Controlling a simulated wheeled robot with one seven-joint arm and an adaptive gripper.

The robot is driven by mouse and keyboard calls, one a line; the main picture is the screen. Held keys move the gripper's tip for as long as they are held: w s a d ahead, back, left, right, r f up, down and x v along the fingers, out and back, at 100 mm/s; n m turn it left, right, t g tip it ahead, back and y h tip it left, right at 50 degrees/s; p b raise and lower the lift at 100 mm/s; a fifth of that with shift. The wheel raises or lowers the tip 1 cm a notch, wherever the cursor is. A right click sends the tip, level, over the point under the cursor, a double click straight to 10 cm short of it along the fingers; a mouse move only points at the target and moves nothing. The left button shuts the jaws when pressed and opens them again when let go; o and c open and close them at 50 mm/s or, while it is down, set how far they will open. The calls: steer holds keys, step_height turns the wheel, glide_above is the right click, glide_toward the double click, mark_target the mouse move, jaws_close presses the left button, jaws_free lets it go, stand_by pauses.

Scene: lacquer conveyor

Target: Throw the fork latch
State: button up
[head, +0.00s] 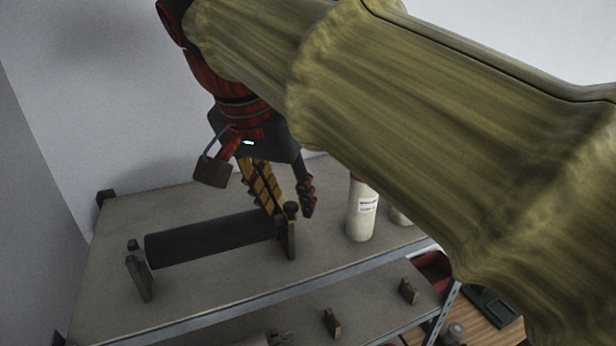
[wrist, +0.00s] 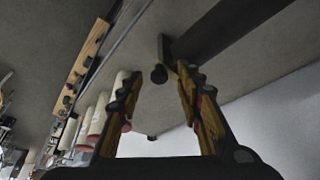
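A black roller (head: 210,240) lies across two upright grey end brackets on the shelf. The right bracket (head: 290,238) has a dark round knob (head: 291,207) at its top, apparently part of the latch. The left bracket (head: 140,277) has a similar dark knob (head: 133,244). My gripper (head: 288,208) is open, pointing down, with its fingers to either side of the right knob. In the wrist view the knob (wrist: 158,74) shows between the two spread fingertips, with the roller (wrist: 232,30) behind. I cannot tell whether a finger touches it.
A cream bottle (head: 361,211) stands just right of my gripper, with another partly hidden behind my arm. The shelf (head: 190,290) has a metal front edge. A lower shelf holds small brown blocks (head: 332,323). A wall is close behind.

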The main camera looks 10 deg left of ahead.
steer(key=v, duration=1.2)
steer(key=shift+d, duration=0.1)
steer(key=d+f+n+y, duration=0.1)
steer(key=d+f+n, duration=0.2)
steer(key=d+f, duration=2.15)
steer(key=s+d+f+t, duration=0.1)
steer(key=s+d+f, duration=0.2)
steer(key=f, duration=0.3)
steer(key=s+d+f, duration=0.3)
steer(key=f, duration=0.3)
step_height(320, 180, down, 29)
steer(key=b, duration=2.9)
steer(key=shift+w+a+f, duration=0.2)
steer(key=shift+w+a, duration=0.15)
steer(key=shift+a, duration=0.05)
